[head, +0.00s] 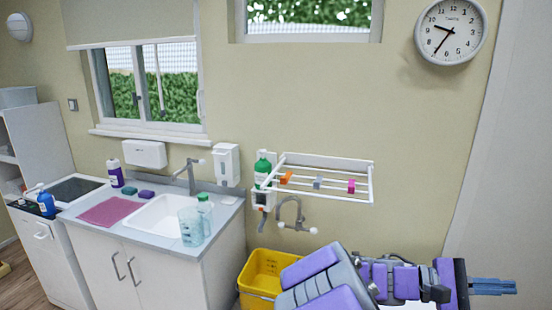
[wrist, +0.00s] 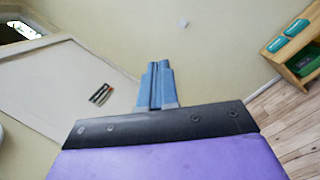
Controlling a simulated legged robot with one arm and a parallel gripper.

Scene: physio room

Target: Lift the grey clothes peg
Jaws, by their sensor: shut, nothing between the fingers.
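The grey clothes peg (head: 318,183) hangs on a rail of the white wall rack (head: 372,186) in the head view. An orange peg (head: 286,178) is to its left and a pink peg (head: 351,186) to its right on the rack. My gripper (head: 513,287) is at the lower right of the head view, well right of and below the rack, pointing away from it. Its blue fingers also show in the wrist view (wrist: 158,64), together and empty. The grey peg does not show in the wrist view.
A tap (head: 290,212) sticks out of the wall below the rack. A green bottle (head: 263,167) stands at the rack's left end. A yellow bin (head: 260,275) is below. The sink counter (head: 215,222) is at left. The wrist view shows a wooden shelf (wrist: 296,75) at right.

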